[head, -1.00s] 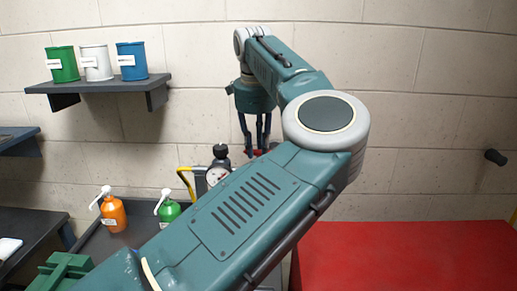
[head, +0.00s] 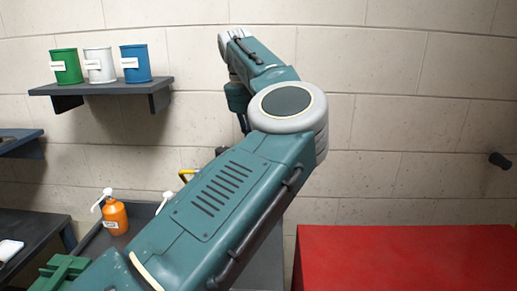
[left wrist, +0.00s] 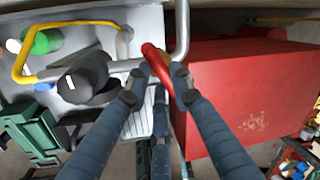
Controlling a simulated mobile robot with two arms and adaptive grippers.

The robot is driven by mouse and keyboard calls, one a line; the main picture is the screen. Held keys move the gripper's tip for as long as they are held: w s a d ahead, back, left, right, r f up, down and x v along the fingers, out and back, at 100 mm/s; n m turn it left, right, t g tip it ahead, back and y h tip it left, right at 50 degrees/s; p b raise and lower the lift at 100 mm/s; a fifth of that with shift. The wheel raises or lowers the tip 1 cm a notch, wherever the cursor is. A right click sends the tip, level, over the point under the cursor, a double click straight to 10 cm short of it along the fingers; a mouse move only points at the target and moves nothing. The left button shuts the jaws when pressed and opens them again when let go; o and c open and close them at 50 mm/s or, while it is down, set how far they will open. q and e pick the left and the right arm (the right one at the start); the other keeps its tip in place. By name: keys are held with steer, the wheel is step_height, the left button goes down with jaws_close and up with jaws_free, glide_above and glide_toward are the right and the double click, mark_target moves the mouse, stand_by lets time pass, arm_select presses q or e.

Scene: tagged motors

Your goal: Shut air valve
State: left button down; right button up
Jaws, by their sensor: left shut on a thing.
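The air valve's red handle (left wrist: 156,62) shows in the left wrist view, running out from beside a bent grey metal pipe (left wrist: 182,35). My left gripper (left wrist: 160,84) is shut on the handle's near end, with a dark finger on each side. In the head view my left arm crosses the middle. It hides the handle and the fingertips; only a bit of a finger shows below the wrist. The valve's body cannot be made out clearly. My right gripper is in neither view.
A yellow tube handle (left wrist: 72,24) and a black rounded part (left wrist: 85,78) lie left of the gripper. A red cabinet (head: 400,260) stands to the right. An orange pump bottle (head: 115,218) stands on the dark bench. A wall shelf (head: 100,88) holds three cans.

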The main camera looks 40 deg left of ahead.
arm_select(q)
steer(key=m, duration=0.2)
steer(key=m+p, duration=0.1)
steer(key=m, duration=0.2)
steer(key=shift+w+a+r+g+h, duration=0.2)
steer(key=shift+g+h, duration=0.1)
steer(key=shift+h, duration=0.1)
steer(key=shift+f+m, duration=0.1)
steer(key=shift+m, duration=0.3)
steer(key=c, duration=1.5)
jaws_free()
steer(key=shift+s, duration=0.1)
steer(key=shift+s+a+r, duration=0.15)
steer(key=shift+a+r, duration=0.05)
steer(key=shift+r, duration=1)
steer(key=shift+s+a+r, duration=0.15)
steer(key=shift+r, duration=1.1)
steer(key=shift+s+a+r, duration=0.15)
steer(key=shift+a+r, duration=0.05)
steer(key=shift+r, duration=1)
